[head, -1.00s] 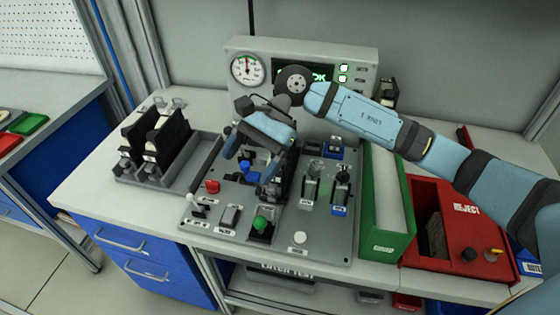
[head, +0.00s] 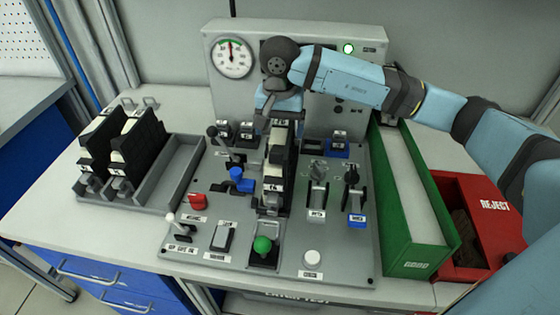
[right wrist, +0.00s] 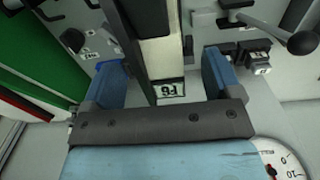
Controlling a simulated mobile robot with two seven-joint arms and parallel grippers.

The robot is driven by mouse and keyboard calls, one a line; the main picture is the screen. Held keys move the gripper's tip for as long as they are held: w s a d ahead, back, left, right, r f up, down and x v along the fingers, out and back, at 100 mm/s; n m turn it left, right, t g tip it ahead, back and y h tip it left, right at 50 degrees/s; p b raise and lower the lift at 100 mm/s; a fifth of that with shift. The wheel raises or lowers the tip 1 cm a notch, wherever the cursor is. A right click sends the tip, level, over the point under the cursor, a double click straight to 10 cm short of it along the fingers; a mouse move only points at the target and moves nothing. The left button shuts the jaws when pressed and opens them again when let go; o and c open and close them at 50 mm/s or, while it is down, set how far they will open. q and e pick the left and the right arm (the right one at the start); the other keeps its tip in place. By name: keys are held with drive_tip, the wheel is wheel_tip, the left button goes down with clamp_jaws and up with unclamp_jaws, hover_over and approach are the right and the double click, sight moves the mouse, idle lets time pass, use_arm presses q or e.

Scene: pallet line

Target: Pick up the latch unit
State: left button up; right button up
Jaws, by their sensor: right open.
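The latch unit (head: 277,165), a tall black and cream block with small white labels, stands upright in the middle of the grey test panel. My right gripper (head: 279,112) is open at the top of the unit, coming down from above and behind. In the right wrist view the gripper (right wrist: 165,80) has its two blue fingers apart, one on each side of the unit (right wrist: 165,58), with visible gaps. The unit's lower end is partly hidden among the panel fittings. My left gripper is not in view.
A grey tray (head: 168,172) at left holds similar black and cream units. Levers, a blue knob (head: 240,181) and a green button (head: 262,245) crowd the panel. A gauge box (head: 299,40) stands behind. A green bin (head: 420,258) and a red reject bin (head: 490,205) are at right.

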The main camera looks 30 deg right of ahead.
sight(281, 139)
drive_tip(key=f, duration=0.4)
drive_tip(key=shift+s+f, duration=0.1)
drive_tip(key=shift+s, duration=0.25)
drive_tip(key=shift+f, duration=0.6)
drive_tip(key=shift+w, duration=0.1)
drive_tip(key=c, duration=1.5)
drive_tip(key=shift+c, duration=0.2)
drive_tip(key=shift+r, duration=0.1)
wheel_tip(281, 139, up, 20)
